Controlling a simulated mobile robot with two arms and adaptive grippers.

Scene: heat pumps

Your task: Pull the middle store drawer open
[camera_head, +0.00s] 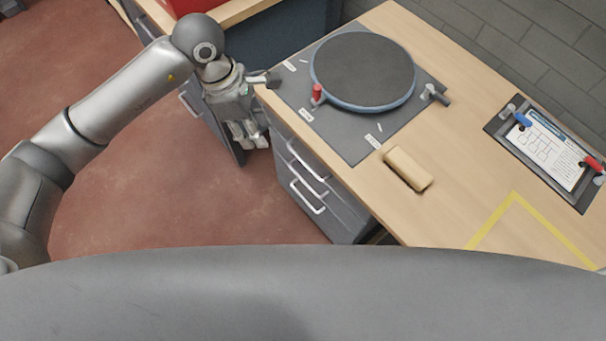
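A grey drawer unit (345,212) stands under the wooden bench. Two pale bar handles show on its front, an upper one (308,161) and a lower one (307,197). I cannot tell which drawer is the middle one, and the drawers with these handles look shut. My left gripper (250,138) hangs beside the bench's left corner, up and left of the handles and apart from them. Its fingers point down, and I see nothing clearly held. Whether they are open or shut is unclear. My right gripper is out of view.
A dark grey panel (222,128) stands behind my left gripper. On the wooden bench (455,165) are a round turntable (362,70), a tan block (407,169) and a clipboard (548,150). Red floor (200,205) lies clear before the drawers.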

